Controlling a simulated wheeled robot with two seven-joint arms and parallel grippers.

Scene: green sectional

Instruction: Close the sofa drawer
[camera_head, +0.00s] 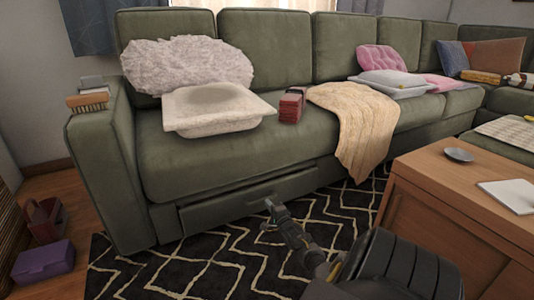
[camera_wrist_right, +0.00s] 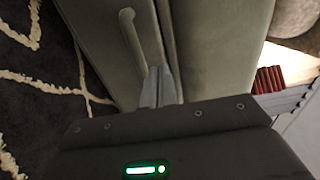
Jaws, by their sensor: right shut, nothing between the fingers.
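The sofa drawer (camera_head: 225,207) is a long green front low in the base of the green sofa (camera_head: 190,148). It stands slightly out from the base, with a dark gap along its top edge. My right gripper (camera_head: 269,203) is shut and empty, in front of the drawer towards its right part. In the right wrist view its closed fingers (camera_wrist_right: 158,84) are at the drawer front (camera_wrist_right: 105,45), beside the lower end of the curved handle (camera_wrist_right: 129,30). I cannot tell whether they touch. My left gripper is out of view.
A wooden coffee table (camera_head: 430,190) stands close on the right of my right arm. A black rug with white zigzags (camera_head: 215,265) covers the floor before the drawer. A purple box (camera_head: 42,261) lies at the far left. A beige blanket (camera_head: 358,125) hangs over the seat edge.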

